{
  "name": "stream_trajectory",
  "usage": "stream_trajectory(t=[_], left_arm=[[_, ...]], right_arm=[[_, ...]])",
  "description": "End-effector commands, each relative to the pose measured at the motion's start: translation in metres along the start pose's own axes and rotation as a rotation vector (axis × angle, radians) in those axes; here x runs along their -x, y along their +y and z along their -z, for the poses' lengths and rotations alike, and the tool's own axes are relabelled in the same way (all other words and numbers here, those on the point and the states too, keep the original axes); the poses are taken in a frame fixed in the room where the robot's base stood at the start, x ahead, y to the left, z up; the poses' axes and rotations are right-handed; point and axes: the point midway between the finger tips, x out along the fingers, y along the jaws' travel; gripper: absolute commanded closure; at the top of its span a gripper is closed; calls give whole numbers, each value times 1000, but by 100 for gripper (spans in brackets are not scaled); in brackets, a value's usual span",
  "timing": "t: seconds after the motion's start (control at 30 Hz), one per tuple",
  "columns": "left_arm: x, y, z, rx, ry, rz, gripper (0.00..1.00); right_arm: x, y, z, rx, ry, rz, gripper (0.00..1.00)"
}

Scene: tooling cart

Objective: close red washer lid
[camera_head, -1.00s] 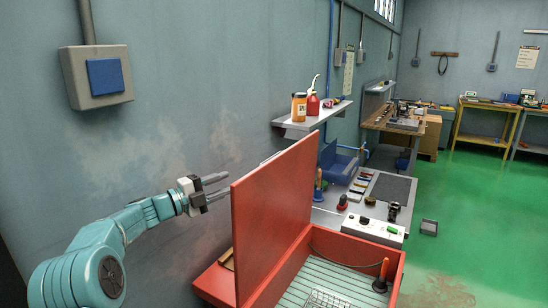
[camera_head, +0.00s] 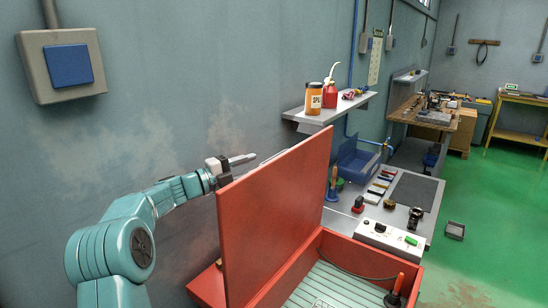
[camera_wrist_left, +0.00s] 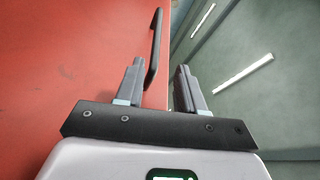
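The red washer lid (camera_head: 272,212) stands open and steep above the red washer tub (camera_head: 375,258). My left gripper (camera_head: 246,158) is at the lid's upper left edge, on the wall side, partly hidden behind the lid. In the left wrist view the lid's red face (camera_wrist_left: 65,70) fills the left side, and a dark bar-like handle (camera_wrist_left: 155,45) stands off it. The two fingers of my left gripper (camera_wrist_left: 160,85) are apart with a gap between them; whether they touch the lid or handle I cannot tell. My right gripper is not in view.
A white control box (camera_head: 390,237) and a grey bench (camera_head: 412,195) with small tools lie beyond. A wall shelf (camera_head: 330,108) holds an orange can (camera_head: 315,98) and a red oiler (camera_head: 330,92).

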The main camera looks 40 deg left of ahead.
Motion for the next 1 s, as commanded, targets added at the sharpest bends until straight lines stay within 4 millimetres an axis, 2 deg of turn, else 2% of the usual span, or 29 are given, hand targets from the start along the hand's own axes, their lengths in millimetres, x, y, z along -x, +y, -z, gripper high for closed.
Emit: stream_trajectory(t=[0.4,0.53,0.77,0.8,0.87,0.9,1.0], left_arm=[[-56,-2,3,2,1,-1,62],[-65,0,2,2,0,-1,62],[-68,1,2,2,0,-1,62],[-68,1,2,1,0,-1,65],[-69,1,1,1,0,-1,85],[-69,1,1,1,0,-1,98],[-70,0,1,0,0,0,100]], right_arm=[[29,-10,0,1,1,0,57],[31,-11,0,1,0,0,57],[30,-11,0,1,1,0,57],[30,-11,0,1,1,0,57],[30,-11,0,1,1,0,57],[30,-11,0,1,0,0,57],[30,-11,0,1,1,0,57]])
